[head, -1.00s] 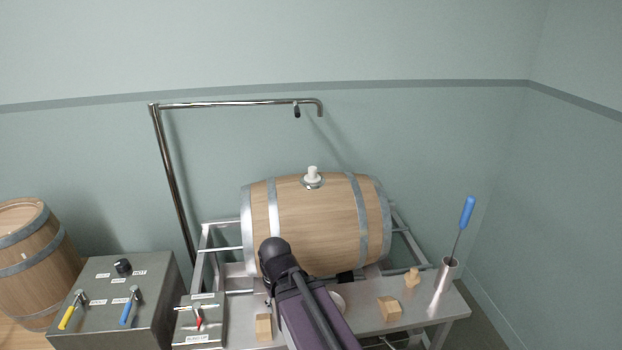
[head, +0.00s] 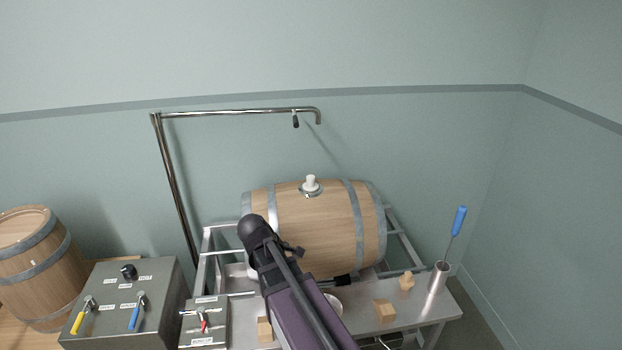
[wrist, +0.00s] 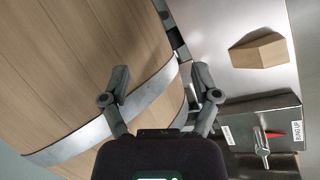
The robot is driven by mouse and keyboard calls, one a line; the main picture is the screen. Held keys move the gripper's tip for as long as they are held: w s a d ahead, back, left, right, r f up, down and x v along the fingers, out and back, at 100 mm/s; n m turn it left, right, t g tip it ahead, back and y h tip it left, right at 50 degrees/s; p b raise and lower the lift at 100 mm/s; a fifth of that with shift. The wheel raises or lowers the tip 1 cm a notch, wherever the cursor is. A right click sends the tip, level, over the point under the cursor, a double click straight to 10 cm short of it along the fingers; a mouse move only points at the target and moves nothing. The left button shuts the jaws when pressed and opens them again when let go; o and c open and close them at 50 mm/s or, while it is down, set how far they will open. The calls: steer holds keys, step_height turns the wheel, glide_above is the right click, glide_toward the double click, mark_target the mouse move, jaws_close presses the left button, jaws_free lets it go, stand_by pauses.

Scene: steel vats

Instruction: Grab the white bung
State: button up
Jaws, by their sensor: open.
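The white bung (head: 311,183) sits upright in the metal-ringed hole on top of the wooden barrel (head: 325,230). My gripper (wrist: 160,88) is open in the wrist view, with nothing between its fingers. It is at the barrel's side, and the barrel's staves and a steel hoop (wrist: 100,130) fill the left of that view. The bung does not show in the wrist view. In the head view my arm crosses in front of the barrel's lower left, and the fingers cannot be made out clearly.
A steel bench (head: 355,322) in front of the barrel holds wooden blocks (head: 385,311), a wooden peg (head: 406,281) and a steel cup (head: 436,285) with a blue-handled tool. A lever box (head: 203,322) and a control panel (head: 125,300) stand left. A pipe (head: 235,113) arches behind the barrel.

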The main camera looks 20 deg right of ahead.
steer(key=w+d+r+n+h+p, duration=0.1)
steer(key=w+r+n, duration=0.1)
steer(key=r, duration=0.1)
steer(key=w+d+r+n+t+h+p, duration=0.1)
steer(key=w+r+n, duration=0.1)
steer(key=r, duration=0.1)
steer(key=w+r+n+h+p, duration=0.1)
steer(key=w+r+n+p, duration=0.1)
steer(key=shift+w+d+r+h, duration=0.3)
steer(key=shift+w+d+r, duration=0.05)
steer(key=shift+d+r, duration=0.05)
steer(key=w+d+r+n+t+h+p, duration=0.1)
steer(key=w+r+n+t+h+p, duration=0.1)
steer(key=w+r+n+h+p, duration=0.2)
step_height(320, 180, up, 6)
steer(key=w+n, duration=0.3)
steer(key=shift+d+r+n+p, duration=0.15)
steer(key=shift+n+p, duration=0.15)
steer(key=shift+n, duration=0.1)
steer(key=b, duration=0.3)
glide_toward(310, 177)
steer(key=x, duration=0.4)
steer(key=shift+w+d+f, duration=0.1)
steer(key=shift+w+f, duration=0.15)
steer(key=shift+w, duration=0.1)
steer(key=shift+w+d, duration=0.1)
steer(key=shift+d, duration=0.25)
steer(key=shift+d+f, duration=0.1)
